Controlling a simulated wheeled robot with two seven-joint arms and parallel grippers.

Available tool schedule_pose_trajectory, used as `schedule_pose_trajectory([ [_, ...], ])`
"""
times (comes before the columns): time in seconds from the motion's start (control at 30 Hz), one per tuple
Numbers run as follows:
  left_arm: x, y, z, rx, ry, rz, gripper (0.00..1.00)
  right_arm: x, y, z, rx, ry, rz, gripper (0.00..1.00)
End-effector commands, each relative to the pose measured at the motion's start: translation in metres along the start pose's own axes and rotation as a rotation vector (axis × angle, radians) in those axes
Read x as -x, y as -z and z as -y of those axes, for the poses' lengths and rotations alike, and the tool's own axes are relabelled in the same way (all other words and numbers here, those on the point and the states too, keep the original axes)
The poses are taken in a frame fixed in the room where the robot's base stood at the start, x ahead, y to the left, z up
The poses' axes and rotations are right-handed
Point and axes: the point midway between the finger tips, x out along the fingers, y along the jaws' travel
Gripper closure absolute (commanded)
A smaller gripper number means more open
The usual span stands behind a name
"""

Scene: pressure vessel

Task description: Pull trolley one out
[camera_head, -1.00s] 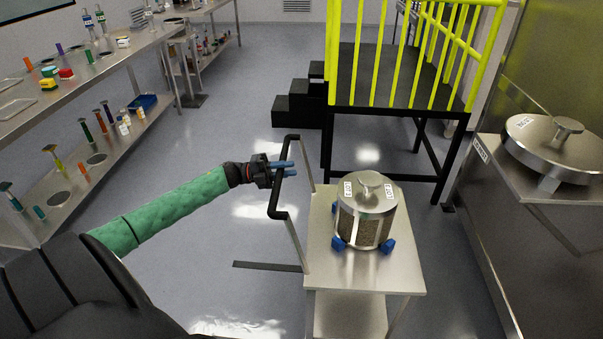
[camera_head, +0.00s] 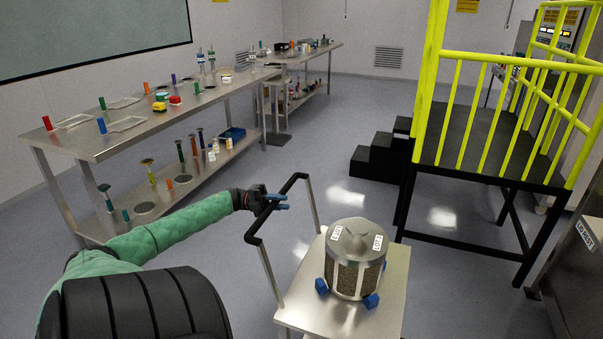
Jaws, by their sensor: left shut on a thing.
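The trolley (camera_head: 298,295) is a metal cart with a flat top and a black push handle (camera_head: 277,207) on its left side. A metal canister (camera_head: 355,262) with a lid and white labels stands upright on the trolley top between blue blocks (camera_head: 371,300). My right gripper is not in view.
A black platform (camera_head: 490,152) with yellow railings and black steps (camera_head: 378,162) stands at the right. A long metal bench (camera_head: 130,137) with bottles and tools lies along the left. Grey floor is clear between them.

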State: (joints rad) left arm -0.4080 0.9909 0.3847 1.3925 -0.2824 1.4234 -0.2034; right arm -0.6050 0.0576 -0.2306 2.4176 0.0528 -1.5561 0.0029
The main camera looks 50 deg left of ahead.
Motion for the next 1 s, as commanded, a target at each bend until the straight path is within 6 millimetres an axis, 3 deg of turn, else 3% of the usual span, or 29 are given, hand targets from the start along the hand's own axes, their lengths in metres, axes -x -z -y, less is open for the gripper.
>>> schedule_pose_trajectory([
  [0.1,0.024,0.0,0.003,0.0,-0.001,0.003,1.0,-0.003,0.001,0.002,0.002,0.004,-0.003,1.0],
  [0.3,0.048,0.0,0.009,0.0,-0.001,0.002,1.0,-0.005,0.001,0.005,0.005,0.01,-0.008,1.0],
  [0.5,0.059,0.0,0.011,0.001,0.0,0.0,1.0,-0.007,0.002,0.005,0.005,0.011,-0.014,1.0],
  [0.87,0.06,0.0,0.011,0.001,0.0,0.0,1.0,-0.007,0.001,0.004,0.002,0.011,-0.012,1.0],
  [0.9,0.06,0.0,0.011,0.001,0.0,0.0,0.76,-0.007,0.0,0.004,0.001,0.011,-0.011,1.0],
  [1.0,0.06,0.0,0.011,0.0,0.0,0.0,0.57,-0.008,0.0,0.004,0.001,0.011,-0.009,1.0],
])
